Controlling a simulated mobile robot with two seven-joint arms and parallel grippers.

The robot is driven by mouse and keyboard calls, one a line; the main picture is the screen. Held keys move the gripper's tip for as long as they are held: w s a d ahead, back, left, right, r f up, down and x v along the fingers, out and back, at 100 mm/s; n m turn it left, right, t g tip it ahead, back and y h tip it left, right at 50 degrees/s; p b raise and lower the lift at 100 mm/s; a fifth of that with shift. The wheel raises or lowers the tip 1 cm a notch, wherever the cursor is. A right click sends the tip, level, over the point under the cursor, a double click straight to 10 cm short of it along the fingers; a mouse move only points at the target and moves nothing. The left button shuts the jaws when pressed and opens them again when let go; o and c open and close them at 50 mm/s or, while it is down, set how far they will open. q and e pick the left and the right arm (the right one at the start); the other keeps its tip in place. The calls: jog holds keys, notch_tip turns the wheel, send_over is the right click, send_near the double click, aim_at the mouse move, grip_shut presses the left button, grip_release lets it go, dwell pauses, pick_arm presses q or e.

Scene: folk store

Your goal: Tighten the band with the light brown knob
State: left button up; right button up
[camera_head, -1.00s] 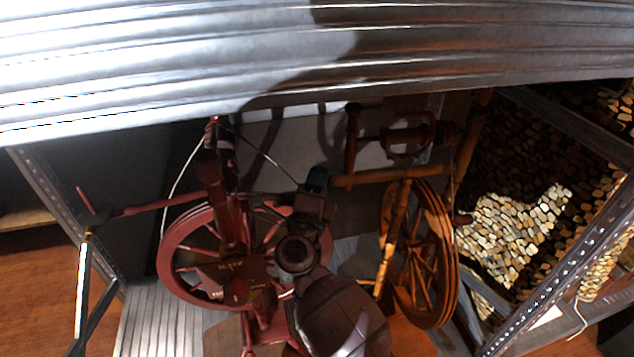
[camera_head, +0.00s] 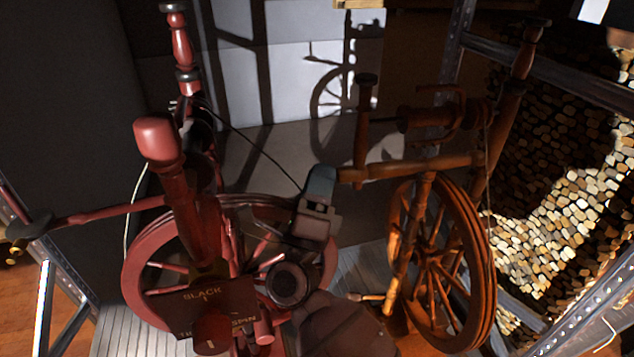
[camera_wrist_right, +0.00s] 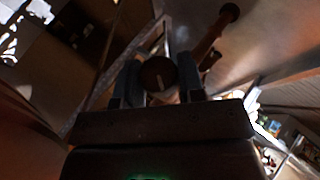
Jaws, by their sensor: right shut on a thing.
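My right gripper (camera_head: 320,181) is at the left end of the brown spinning wheel's crossbar (camera_head: 410,168). In the right wrist view it is shut on a round knob (camera_wrist_right: 158,75) with a pale line on its face, a finger on each side. The knob looks dark brown in shadow there, and the gripper hides it in the head view. The brown wheel (camera_head: 483,265) stands below the bar. A red spinning wheel (camera_head: 137,255) stands at left with its own knob (camera_head: 212,332), marked by a pale line, under a "SLACK" sign (camera_head: 205,300). My left gripper is not seen.
The red post (camera_head: 157,143) and a long red rod (camera_head: 110,213) stand left of my right arm. Stacked firewood (camera_head: 560,215) and metal shelf rails are at right. A thin dark cord runs from the red wheel towards my gripper.

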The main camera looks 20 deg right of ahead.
dwell(0.4)
jog(key=o, duration=0.9)
jog(key=shift+v, duration=3.75)
jog(key=shift+f+t, duration=0.1)
jog(key=shift+t, duration=0.2)
